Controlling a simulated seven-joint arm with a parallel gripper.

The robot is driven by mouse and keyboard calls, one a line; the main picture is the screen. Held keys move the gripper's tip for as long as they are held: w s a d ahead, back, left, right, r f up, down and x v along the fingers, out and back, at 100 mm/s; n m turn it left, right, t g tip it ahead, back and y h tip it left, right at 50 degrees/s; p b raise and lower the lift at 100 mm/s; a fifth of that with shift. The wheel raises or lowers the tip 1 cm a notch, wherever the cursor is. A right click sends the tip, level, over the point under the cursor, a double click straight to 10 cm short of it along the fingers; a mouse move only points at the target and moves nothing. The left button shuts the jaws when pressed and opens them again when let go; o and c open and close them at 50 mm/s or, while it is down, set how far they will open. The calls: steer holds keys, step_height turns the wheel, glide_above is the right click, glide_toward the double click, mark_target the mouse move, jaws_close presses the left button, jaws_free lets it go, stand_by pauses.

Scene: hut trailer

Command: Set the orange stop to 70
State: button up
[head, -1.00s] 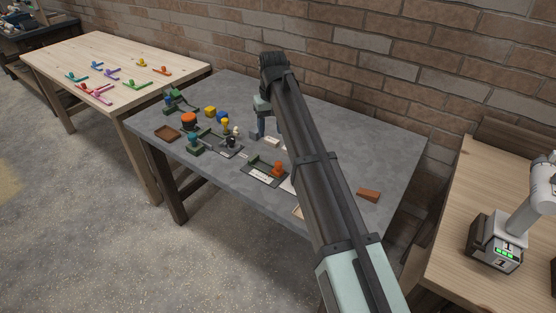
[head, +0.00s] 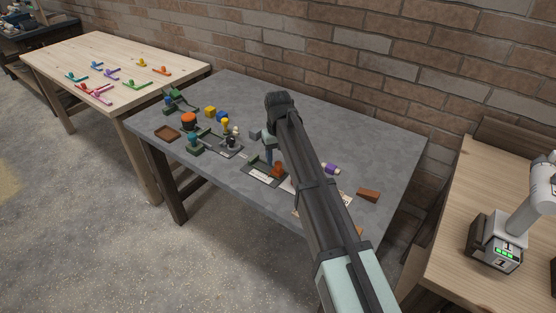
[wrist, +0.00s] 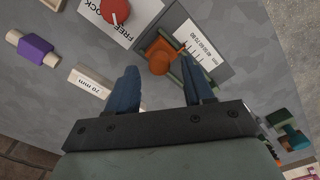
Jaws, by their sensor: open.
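The orange stop (wrist: 160,56) sits on a dark rail fixture beside a white scale (wrist: 196,42) with printed numbers that run from about 40 to 80. Which mark the stop is at I cannot tell. The stop also shows in the head view (head: 278,170). My gripper (wrist: 158,70) is open and empty, its two blue fingers on either side of the stop's line of view, apparently above and apart from it. In the head view my gripper (head: 268,154) hangs right by the stop. A red knob (wrist: 115,11) sits on a white panel (wrist: 142,13) lettered FREE and LOCK.
A pale block (wrist: 88,82) marked 70 mm and a purple-banded piece (wrist: 36,47) lie beside the fixture. Several fixtures, including an orange-topped pot (head: 188,120), stand to the left on the grey table (head: 330,135). A brown wedge (head: 368,194) lies at right.

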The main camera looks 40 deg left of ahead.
steer(key=shift+f, duration=0.75)
jaws_close()
